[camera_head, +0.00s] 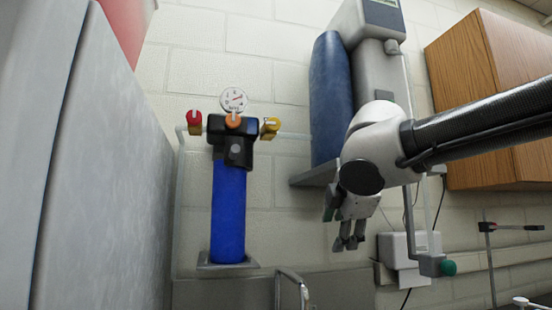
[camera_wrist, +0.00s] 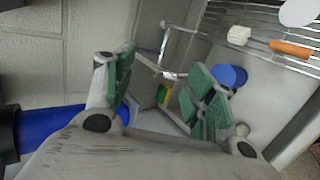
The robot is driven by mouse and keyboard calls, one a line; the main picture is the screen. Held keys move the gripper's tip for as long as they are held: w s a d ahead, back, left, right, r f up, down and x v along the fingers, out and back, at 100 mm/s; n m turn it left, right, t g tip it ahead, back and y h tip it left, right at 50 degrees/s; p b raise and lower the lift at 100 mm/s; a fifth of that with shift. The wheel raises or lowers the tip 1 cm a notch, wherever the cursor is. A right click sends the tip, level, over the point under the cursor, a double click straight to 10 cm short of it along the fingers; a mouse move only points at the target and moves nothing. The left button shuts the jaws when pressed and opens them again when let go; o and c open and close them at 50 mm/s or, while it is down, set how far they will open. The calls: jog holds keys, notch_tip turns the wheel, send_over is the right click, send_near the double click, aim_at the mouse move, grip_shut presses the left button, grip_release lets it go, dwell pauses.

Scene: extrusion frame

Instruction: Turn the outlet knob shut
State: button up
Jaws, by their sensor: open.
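A blue cylinder (camera_head: 228,215) with a black head (camera_head: 232,140) stands upright against the wall in the head view. A red knob (camera_head: 194,122) is at the left of the head, an orange knob (camera_head: 233,120) at the front middle and a yellow knob (camera_head: 269,128) at the right. No marking shows which is the outlet knob. My gripper (camera_head: 348,241) hangs to the right of the cylinder and lower than the knobs, apart from them. The wrist view shows the green-padded fingers of my gripper (camera_wrist: 165,90) open and empty. Part of the blue cylinder (camera_wrist: 62,120) shows there at left; no knob is seen.
A round gauge (camera_head: 233,99) sits above the head, with pipes on both sides. A larger blue tank (camera_head: 330,100) hangs close behind my arm. A faucet (camera_head: 291,285) rises below. A wooden cabinet (camera_head: 495,100) is at right. A grey panel (camera_head: 100,170) bounds the left.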

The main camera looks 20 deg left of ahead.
jog(key=s+a+r+n+t+y, duration=0.1)
jog(key=a+r+n+t+y, duration=0.1)
jog(key=a+r+n, duration=0.45)
jog(key=n+t+y, duration=0.3)
jog(key=n+y, duration=0.1)
jog(key=n, duration=0.8)
send_near(274, 124)
jog(key=x, duration=0.2)
jog(key=shift+n, duration=0.25)
jog(key=x, duration=0.7)
jog(key=shift+w+a, duration=0.2)
jog(key=shift+w, duration=0.05)
jog(key=c, duration=1)
